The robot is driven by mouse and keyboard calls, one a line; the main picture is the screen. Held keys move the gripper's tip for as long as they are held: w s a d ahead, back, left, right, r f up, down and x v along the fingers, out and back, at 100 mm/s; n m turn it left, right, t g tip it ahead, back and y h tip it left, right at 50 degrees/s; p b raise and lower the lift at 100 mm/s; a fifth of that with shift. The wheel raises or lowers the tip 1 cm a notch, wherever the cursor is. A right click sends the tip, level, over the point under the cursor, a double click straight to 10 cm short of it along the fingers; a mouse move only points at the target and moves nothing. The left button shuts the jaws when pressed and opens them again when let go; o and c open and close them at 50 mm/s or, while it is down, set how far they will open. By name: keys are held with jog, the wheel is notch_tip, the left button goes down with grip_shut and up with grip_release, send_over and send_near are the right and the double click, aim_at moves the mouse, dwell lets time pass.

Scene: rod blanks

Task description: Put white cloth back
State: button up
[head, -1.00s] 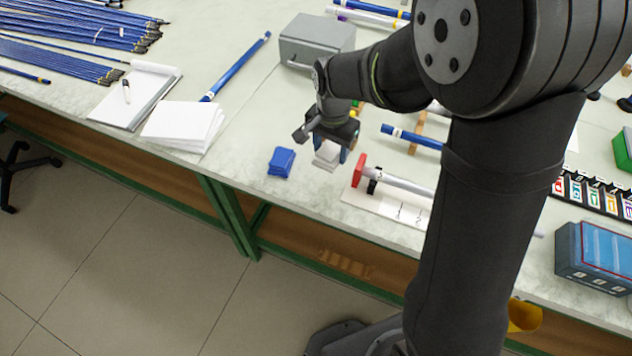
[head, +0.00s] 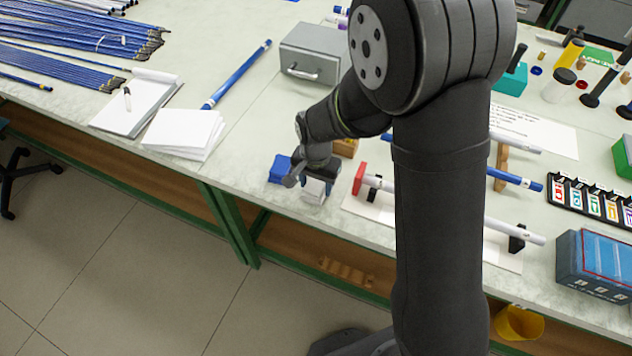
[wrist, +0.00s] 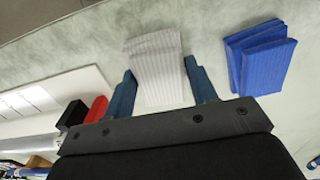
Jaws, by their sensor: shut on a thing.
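The white cloth (wrist: 158,68) is a folded, ribbed stack between the two blue fingers of my gripper (wrist: 163,88) in the wrist view. My gripper (head: 315,180) is shut on it, low over the table's front part. In the head view the white cloth (head: 314,191) shows just below the fingers, partly hidden by the gripper. I cannot tell whether it touches the table. A folded blue cloth stack (head: 280,169) lies just to its left; in the wrist view the blue stack (wrist: 262,58) is on the right, apart from the gripper.
A white board with a red-ended rod stop (head: 359,178) and rods lies just right of the gripper. A grey metal box (head: 316,50) stands behind. White paper (head: 183,130) and a notepad (head: 135,104) lie left. The table's front edge is close.

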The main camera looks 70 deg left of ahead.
aim_at(316, 184)
jog(key=shift+f, duration=0.15)
jog(key=o, duration=0.9)
jog(key=shift+o, duration=0.2)
notch_tip(316, 184, up, 12)
jog(key=shift+r, duration=0.2)
notch_tip(316, 184, down, 12)
jog(key=shift+f, duration=0.25)
jog(key=shift+r, duration=1.6)
